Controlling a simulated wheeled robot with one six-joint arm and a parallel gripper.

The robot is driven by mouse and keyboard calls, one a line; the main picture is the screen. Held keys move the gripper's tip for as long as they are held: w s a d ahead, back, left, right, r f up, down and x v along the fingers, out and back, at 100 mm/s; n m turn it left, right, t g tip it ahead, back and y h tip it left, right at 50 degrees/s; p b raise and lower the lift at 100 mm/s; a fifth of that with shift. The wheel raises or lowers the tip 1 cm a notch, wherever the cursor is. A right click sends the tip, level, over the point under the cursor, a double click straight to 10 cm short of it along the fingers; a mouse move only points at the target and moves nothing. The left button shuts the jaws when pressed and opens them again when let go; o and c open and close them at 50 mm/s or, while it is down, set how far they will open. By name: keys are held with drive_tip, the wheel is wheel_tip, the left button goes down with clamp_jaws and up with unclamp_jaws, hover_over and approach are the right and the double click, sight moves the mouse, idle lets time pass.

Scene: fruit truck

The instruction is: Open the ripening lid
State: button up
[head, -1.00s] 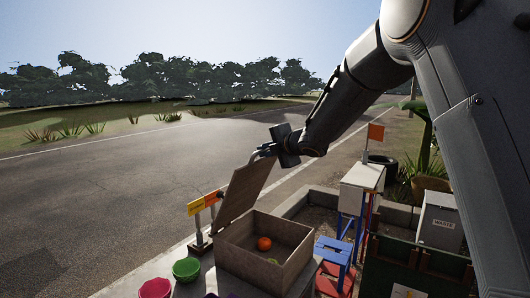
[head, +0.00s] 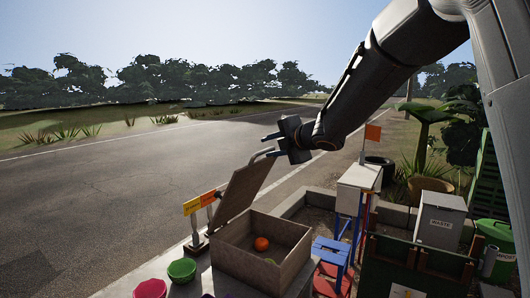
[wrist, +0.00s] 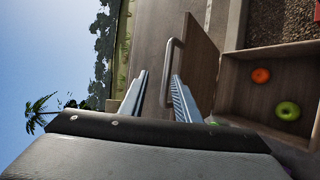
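The ripening lid (head: 242,188) is a brown wooden panel standing steeply raised at the left side of the wooden box (head: 265,262). Its grey bar handle (head: 263,153) is at the upper edge. The box's inside is exposed, with an orange fruit (head: 261,244) and a green fruit (head: 269,262) in it. My gripper (head: 268,145) is at the lid's upper edge, beside the handle. In the wrist view its two fingers (wrist: 160,76) are apart, and the handle (wrist: 170,70) appears between them, nearer the right finger. Contact with the handle cannot be told.
Green (head: 183,269) and pink (head: 150,289) bowls stand left of the box. Small orange and yellow signs (head: 201,201) stand behind the lid. A white box on a stand (head: 360,177), a blue stool (head: 331,250) and a waste bin (head: 441,220) are to the right. Open road lies beyond.

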drive_tip(key=shift+v, duration=1)
drive_tip(key=s+d+f+m+g+h, duration=0.2)
drive_tip(key=s+d+f+m+h, duration=0.75)
drive_tip(key=d+f+m, duration=0.7)
drive_tip(key=s+d+f+m+g, duration=0.1)
drive_tip(key=s+f+m+g, duration=0.1)
drive_tip(key=s, duration=0.7)
drive_tip(key=s+d+f+m+g+b, duration=0.1)
drive_tip(key=s+d+f+m+g, duration=0.1)
drive_tip(key=s+f+m, duration=0.3)
drive_tip(key=s+d+f+m+g+y, duration=0.1)
drive_tip(key=s+f+m+g, duration=0.2)
drive_tip(key=s, duration=1)
wheel_tip(320, 180, down, 2)
drive_tip(key=shift+d+f+g, duration=0.25)
drive_tip(key=shift+d+g, duration=0.1)
drive_tip(key=shift+g, duration=0.05)
drive_tip(key=shift+s+a+m, duration=0.1)
drive_tip(key=shift+m, duration=0.15)
